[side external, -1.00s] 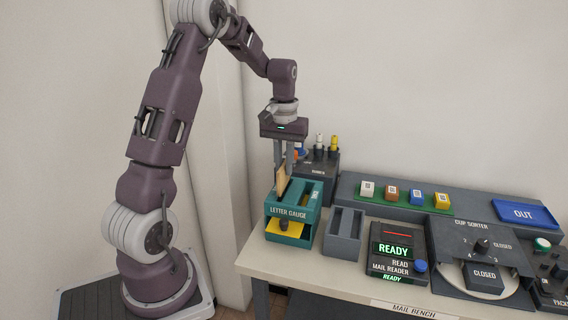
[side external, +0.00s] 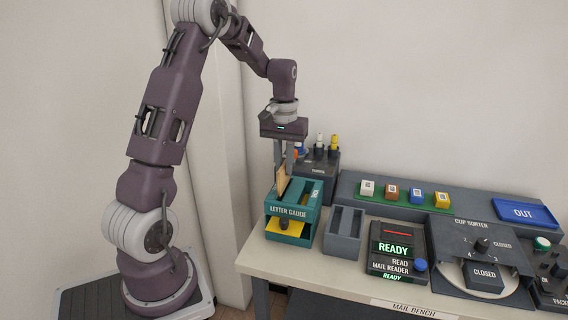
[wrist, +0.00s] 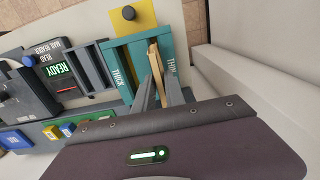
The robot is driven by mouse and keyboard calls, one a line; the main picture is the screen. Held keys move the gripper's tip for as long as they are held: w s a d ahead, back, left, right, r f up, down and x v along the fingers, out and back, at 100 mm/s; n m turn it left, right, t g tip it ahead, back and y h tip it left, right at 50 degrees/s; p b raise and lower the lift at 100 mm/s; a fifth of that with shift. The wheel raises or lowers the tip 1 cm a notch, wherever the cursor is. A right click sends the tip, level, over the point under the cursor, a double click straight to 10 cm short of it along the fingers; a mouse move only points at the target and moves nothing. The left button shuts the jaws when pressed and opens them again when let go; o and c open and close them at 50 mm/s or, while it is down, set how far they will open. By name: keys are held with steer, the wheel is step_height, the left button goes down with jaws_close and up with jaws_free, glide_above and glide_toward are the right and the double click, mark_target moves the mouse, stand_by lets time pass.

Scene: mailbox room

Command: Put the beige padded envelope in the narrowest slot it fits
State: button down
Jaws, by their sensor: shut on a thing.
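The beige padded envelope (side external: 281,182) stands on edge at the top of the teal letter gauge (side external: 291,212); it also shows in the wrist view (wrist: 156,68). My gripper (side external: 285,170) is shut on it from above, with one finger on each side in the wrist view (wrist: 159,92). The gauge (wrist: 138,40) carries the labels THICK and THIN, and the envelope is close to the THIN label. Its lower edge is hidden by the gauge, so I cannot tell how deep it is in a slot.
A yellow sheet (side external: 287,228) shows at the gauge's lower front. A grey slotted holder (side external: 343,233) and the mail reader (side external: 397,250), showing READY, stand to the right. A dark holder with pens or tubes (side external: 321,168) is behind. The wall is close behind the bench.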

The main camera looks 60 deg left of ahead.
steer(key=shift+f, duration=0.95)
steer(key=c, duration=1.1)
jaws_free()
steer(key=shift+r, duration=0.1)
steer(key=shift+r, duration=2.95)
